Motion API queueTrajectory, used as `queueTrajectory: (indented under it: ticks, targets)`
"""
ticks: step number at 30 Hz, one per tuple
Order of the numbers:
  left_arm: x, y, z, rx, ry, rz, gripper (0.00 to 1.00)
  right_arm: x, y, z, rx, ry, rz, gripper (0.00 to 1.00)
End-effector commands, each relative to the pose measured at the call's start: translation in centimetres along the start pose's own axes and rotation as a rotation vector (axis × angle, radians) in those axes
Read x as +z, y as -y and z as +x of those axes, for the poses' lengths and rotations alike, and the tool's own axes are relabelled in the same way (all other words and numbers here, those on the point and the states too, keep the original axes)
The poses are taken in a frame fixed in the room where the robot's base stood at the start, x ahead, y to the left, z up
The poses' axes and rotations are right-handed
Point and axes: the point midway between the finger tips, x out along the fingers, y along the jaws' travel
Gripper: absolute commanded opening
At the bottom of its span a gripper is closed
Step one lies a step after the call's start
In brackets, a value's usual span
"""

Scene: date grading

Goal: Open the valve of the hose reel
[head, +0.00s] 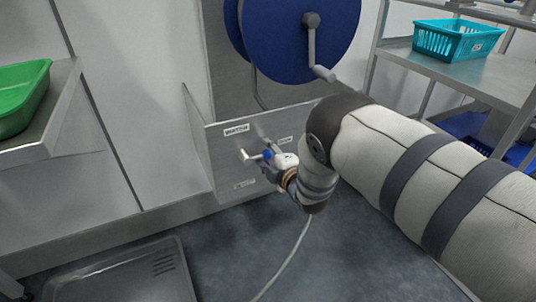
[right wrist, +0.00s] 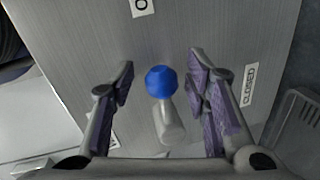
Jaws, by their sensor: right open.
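The hose reel (head: 290,38) is a large blue disc with a grey crank, mounted on the wall above a metal panel (head: 225,165). The valve shows in the right wrist view as a pale lever with a blue knob (right wrist: 161,82). My right gripper (head: 268,162) is at the panel, partly hidden by my own wrist. In the right wrist view its two fingers (right wrist: 160,68) are open, one on each side of the knob, with visible gaps. A CLOSED label (right wrist: 249,86) is right of the fingers; another label (right wrist: 141,6), partly cut off, is at the top. My left gripper is out of view.
A green tray (head: 22,95) sits on a shelf at the left. A teal basket (head: 455,40) stands on a metal rack at the right. A pale hose (head: 290,258) runs over the floor. A grey grated tray (head: 115,275) lies on the floor at lower left.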

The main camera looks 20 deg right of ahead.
Motion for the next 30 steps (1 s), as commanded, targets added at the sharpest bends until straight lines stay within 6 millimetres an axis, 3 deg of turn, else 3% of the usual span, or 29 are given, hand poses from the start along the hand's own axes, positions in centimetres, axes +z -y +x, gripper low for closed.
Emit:
queueTrajectory:
  ticks: [5, 12, 16, 21, 30]
  targets:
    - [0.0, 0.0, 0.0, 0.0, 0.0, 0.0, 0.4, 0.0, 0.1, -1.8, -0.003, 0.0, -0.001, 0.42]
    - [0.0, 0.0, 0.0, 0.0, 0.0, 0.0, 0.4, 0.0, 0.1, -8.2, -0.004, 0.001, -0.001, 0.42]
    - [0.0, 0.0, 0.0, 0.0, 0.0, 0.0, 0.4, 0.0, 0.1, -10.7, -0.003, 0.001, -0.001, 0.42]
    - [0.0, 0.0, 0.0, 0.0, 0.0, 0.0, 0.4, 0.0, 0.0, -12.0, 0.0, 0.001, 0.0, 0.42]
    - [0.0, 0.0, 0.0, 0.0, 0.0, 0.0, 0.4, 0.0, 0.0, -12.0, 0.0, 0.001, 0.0, 0.42]
